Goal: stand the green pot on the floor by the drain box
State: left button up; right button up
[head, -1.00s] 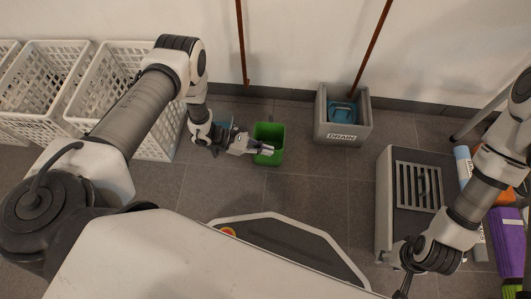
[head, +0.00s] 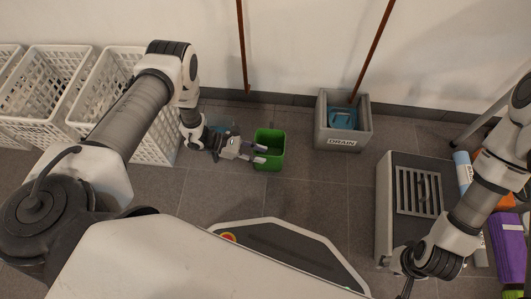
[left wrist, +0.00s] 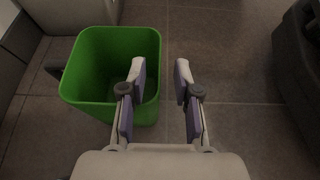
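The green pot (head: 269,163) stands upright on the grey floor, left of the grey box labelled DRAIN (head: 342,143), with a strip of bare tile between them. It also shows in the left wrist view (left wrist: 85,95), empty as far as I can see. My left gripper (head: 262,154) is at the pot's near left side in the head view. Its fingers are spread, also in the left wrist view (left wrist: 160,70), with one finger over the pot's opening and the other outside its wall. My right gripper (head: 404,287) is low at the right; its fingers are too unclear to judge.
White crates (head: 110,80) line the wall at the left. A blue thing sits inside the DRAIN box, and brown poles (head: 243,50) lean on the wall. A grey unit with a slatted top (head: 417,191) stands at the right, beside a purple item (head: 507,240).

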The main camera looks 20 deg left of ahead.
pick_arm(q)
jog(key=p+v, duration=0.1)
jog(key=v, duration=0.3)
jog(key=shift+s+a+r, duration=0.1)
jog(key=shift+a+r, duration=0.05)
jog(key=shift+a, duration=0.15)
